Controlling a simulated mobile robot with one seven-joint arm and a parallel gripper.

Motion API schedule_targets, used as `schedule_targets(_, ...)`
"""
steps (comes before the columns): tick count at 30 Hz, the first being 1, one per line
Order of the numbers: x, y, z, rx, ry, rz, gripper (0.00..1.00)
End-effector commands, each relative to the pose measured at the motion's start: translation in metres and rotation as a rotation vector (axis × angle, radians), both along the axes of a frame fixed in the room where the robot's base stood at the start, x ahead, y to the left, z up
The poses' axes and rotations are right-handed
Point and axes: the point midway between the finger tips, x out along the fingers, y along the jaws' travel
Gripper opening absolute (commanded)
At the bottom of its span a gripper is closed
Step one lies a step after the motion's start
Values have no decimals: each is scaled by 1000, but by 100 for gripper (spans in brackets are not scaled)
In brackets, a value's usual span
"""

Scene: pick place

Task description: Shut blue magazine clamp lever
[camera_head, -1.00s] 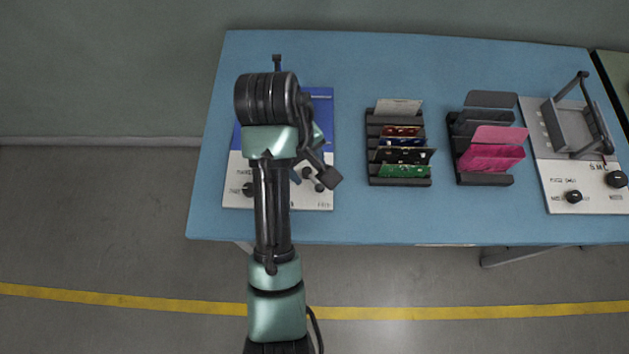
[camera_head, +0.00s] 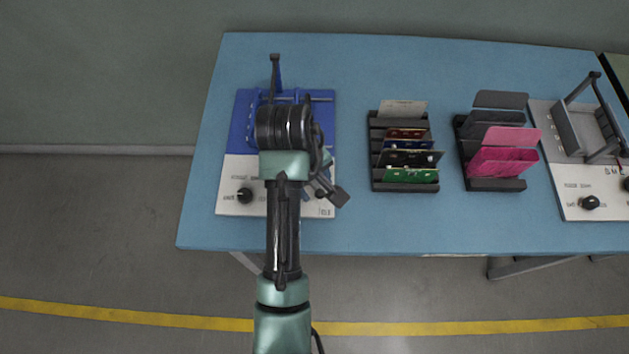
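The blue magazine fixture (camera_head: 244,125) lies at the left of the table, with a white front panel that bears a black knob (camera_head: 244,195). A dark lever arm (camera_head: 274,76) sticks up at its back edge, its lower part partly behind my arm. I cannot tell its exact angle. My arm reaches over the fixture and hides its middle. My gripper (camera_head: 324,188) is low over the right part of the white panel, apart from the visible lever. Its fingers are mostly hidden behind my wrist, so their opening does not show.
A dark rack (camera_head: 376,180) with several circuit boards stands right of the fixture. Another rack (camera_head: 497,185) holds grey and pink plates. A grey clamp fixture (camera_head: 567,135) stands at the far right. Blue table (camera_head: 400,225) is clear in front of the racks.

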Motion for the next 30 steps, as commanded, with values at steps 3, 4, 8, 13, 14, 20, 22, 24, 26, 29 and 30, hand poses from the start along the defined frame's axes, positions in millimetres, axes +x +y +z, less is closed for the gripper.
schedule_targets(3, 0, 0, 0, 0, 0, 0, 30)
schedule_targets(4, 0, 0, 0, 0, 0, 0, 24)
schedule_targets(8, 0, 0, 0, 0, 0, 0, 1)
schedule_targets(13, 0, 0, 0, 0, 0, 0, 0)
schedule_targets(14, 0, 0, 0, 0, 0, 0, 0)
schedule_targets(20, 0, 0, 1, 0, 1, -17, 0)
schedule_targets(22, -1, 1, 2, -1, 1, -35, 0)
schedule_targets(24, -1, 2, 2, -1, 2, -64, 0)
schedule_targets(26, -2, 3, 3, -1, 3, -94, 0)
schedule_targets(29, -3, 6, 4, -1, 3, -160, 0)
schedule_targets(30, -3, 7, 4, -1, 3, -191, 0)
